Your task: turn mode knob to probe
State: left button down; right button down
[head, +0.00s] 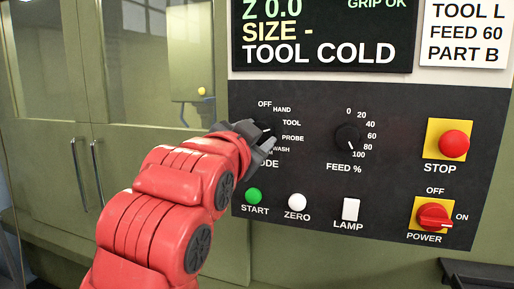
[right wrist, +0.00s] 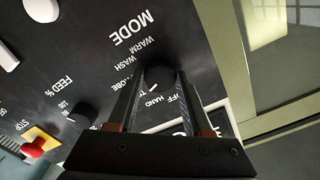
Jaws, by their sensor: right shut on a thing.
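The black mode knob (right wrist: 158,76) shows between the fingertips of my right gripper (right wrist: 156,92) in the right wrist view. The gripper is shut on it. In the head view my right gripper (head: 256,133) reaches the panel from the lower left and covers most of the knob. Around the knob are the labels OFF, HAND, TOOL, PROBE (head: 292,138) and WASH; WARM shows in the right wrist view. I cannot clearly tell which label the knob points at. My left gripper is not in view.
The black panel (head: 380,190) also holds the feed knob (head: 347,137), red stop button (head: 454,143), red power switch (head: 433,216), green start button (head: 253,195), white zero button (head: 297,201) and lamp switch (head: 350,209). A display (head: 320,35) is above.

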jog(key=shift+m+b, duration=0.6)
jog(key=shift+m, duration=3)
jog(key=shift+c, duration=1.6)
grip_release()
jog(key=shift+d, duration=0.1)
